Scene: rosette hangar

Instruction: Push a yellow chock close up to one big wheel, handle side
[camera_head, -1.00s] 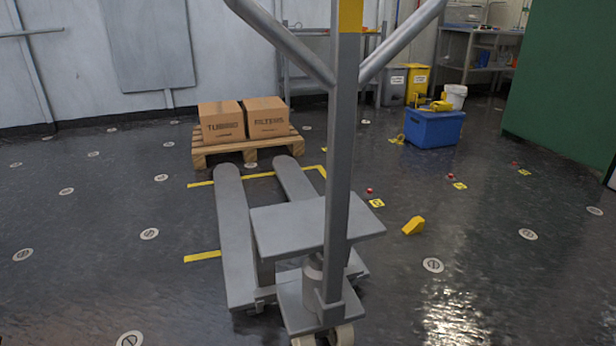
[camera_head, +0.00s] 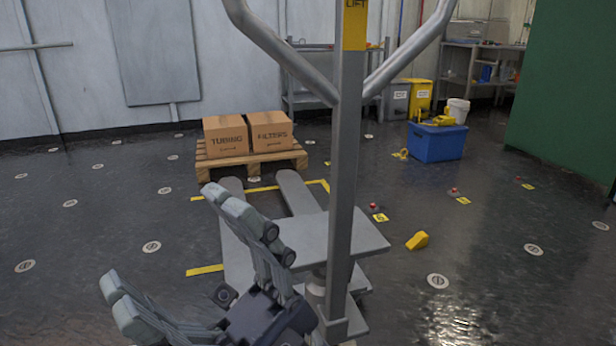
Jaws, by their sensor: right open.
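A yellow chock (camera_head: 418,241) lies on the dark floor, right of the grey pallet jack (camera_head: 325,237) and apart from it. The jack's upright post and forked handle (camera_head: 350,150) rise in the middle of the view. Its big wheels at the handle side are hidden by the lower picture edge and my gripper. My right gripper (camera_head: 165,245) is open and empty, in front of the jack's left fork and left of the post, well left of the chock. My left gripper is not in view.
A wooden pallet (camera_head: 217,165) with two cardboard boxes stands beyond the forks. A blue crate (camera_head: 437,145) with yellow items stands at the right rear, near bins. Yellow tape and small red-topped markers lie on the floor. Floor around the chock is largely clear.

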